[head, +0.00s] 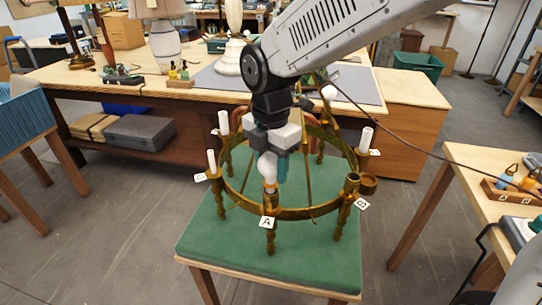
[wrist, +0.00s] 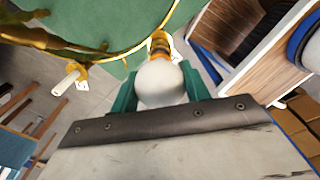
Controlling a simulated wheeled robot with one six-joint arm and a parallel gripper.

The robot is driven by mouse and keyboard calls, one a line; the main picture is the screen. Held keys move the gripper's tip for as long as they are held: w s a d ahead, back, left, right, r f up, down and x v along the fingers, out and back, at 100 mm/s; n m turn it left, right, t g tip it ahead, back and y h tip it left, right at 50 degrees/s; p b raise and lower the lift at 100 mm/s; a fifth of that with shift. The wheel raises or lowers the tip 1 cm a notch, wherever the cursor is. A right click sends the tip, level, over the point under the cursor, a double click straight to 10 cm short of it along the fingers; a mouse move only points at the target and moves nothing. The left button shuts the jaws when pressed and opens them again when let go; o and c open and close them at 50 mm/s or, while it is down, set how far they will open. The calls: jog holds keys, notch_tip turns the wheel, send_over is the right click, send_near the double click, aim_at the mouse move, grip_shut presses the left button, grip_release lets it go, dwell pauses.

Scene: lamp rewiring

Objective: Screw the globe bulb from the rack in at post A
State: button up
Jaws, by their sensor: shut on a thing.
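My gripper (head: 270,165) is shut on the white globe bulb (head: 267,168), with its teal fingers on both sides of it. In the wrist view the bulb (wrist: 162,84) sits between the fingers, its far end meeting a brass part (wrist: 159,44). Post A (head: 270,238), with its white "A" tag (head: 267,222), is at the front of the brass ring lamp (head: 240,207). The bulb is upright right above post A, its lower end at the top of the post. I cannot tell how deep it sits. The rack (head: 512,190) is on the right table.
The lamp stands on a green-topped table (head: 205,245). Candle-like white tubes rise from other posts, and post B (head: 345,210) has an open top. A dark cable crosses to the right. A workbench (head: 150,90) with lamps stands behind.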

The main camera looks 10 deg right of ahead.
jog(key=shift+f, duration=0.6)
jog(key=shift+f, duration=0.15)
dwell(0.8)
jog(key=o, duration=0.3)
jog(key=c, duration=0.3)
jog(key=m, duration=0.3)
jog(key=shift+c, duration=0.2)
jog(key=m, duration=0.4)
jog(key=shift+m, duration=0.5)
